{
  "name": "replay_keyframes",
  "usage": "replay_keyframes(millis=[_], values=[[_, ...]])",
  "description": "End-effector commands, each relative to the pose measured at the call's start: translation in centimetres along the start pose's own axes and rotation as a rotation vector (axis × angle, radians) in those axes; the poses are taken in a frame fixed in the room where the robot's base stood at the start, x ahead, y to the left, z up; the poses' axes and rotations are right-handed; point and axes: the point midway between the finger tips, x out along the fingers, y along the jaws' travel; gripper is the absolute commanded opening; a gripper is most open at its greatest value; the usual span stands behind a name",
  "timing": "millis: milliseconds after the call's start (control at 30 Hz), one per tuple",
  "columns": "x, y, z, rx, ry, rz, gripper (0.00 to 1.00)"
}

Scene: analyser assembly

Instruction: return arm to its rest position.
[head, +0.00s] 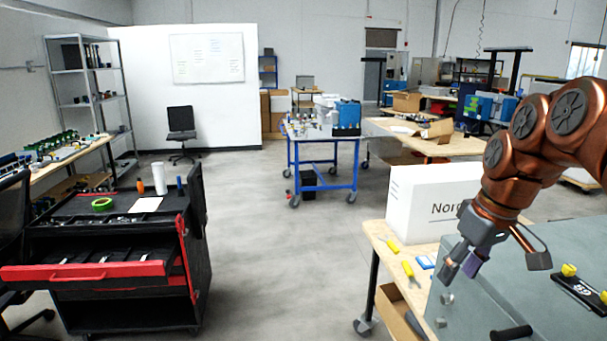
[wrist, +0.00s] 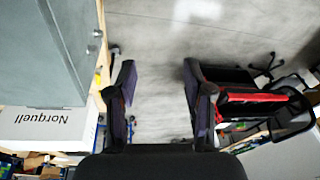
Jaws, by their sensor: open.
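My gripper (head: 498,262) hangs at the right of the head view, at the end of my copper-coloured arm. Its fingers are spread apart with nothing between them. It is in front of the white Norquell box (head: 420,200) and over the near edge of the grey cabinet (head: 540,285). In the wrist view my gripper (wrist: 158,95) shows two dark fingers well apart, with bare floor between them. The grey cabinet (wrist: 50,50) and the box (wrist: 45,128) lie to the left there.
A black and red tool cart (head: 110,265) stands at the left; it also shows in the wrist view (wrist: 245,97). A blue table (head: 325,150) stands further back. Yellow-handled tools (head: 408,268) lie on the wooden bench beside the cabinet. The floor (head: 285,260) between cart and bench is clear.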

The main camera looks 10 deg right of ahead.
Motion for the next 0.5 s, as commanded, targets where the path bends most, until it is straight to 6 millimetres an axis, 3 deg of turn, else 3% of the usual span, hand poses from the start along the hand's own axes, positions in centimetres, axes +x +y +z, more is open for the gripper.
replay_keyframes(millis=[33, 200, 500], values=[[0.7, -1.8, 0.6, -0.008, -0.021, -0.002, 0.51], [3.5, -6.9, 3.0, 0.003, -0.088, -0.002, 0.51], [8.6, -13.5, 9.9, 0.074, -0.211, 0.021, 0.51]])
